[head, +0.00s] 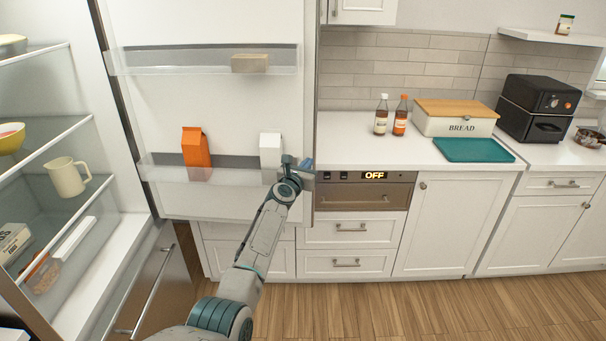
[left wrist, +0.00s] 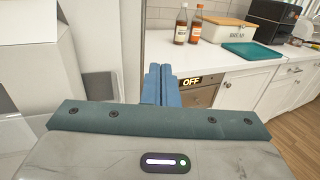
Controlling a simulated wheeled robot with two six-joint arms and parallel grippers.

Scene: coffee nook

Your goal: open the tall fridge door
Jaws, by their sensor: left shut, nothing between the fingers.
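The tall fridge door (head: 220,110) stands wide open in the head view, its inner face with shelves turned toward me. The fridge interior, with its glass shelves (head: 50,142), is exposed at the left. My left gripper (head: 307,164) is at the door's free edge, in front of its inner side, with the fingers pointing to the right. In the left wrist view the blue fingers (left wrist: 160,82) are together with nothing between them. I cannot tell whether they touch the door. The door's outer face and handle are hidden. My right gripper is in neither view.
The door holds an orange carton (head: 196,147), a white carton (head: 270,150) and a small block (head: 250,63). A lower drawer (head: 150,285) stands at lower left. Right of the door, the counter (head: 350,140) carries two bottles, a bread box (head: 455,119) and a teal tray (head: 473,150). The floor (head: 420,310) in front is clear.

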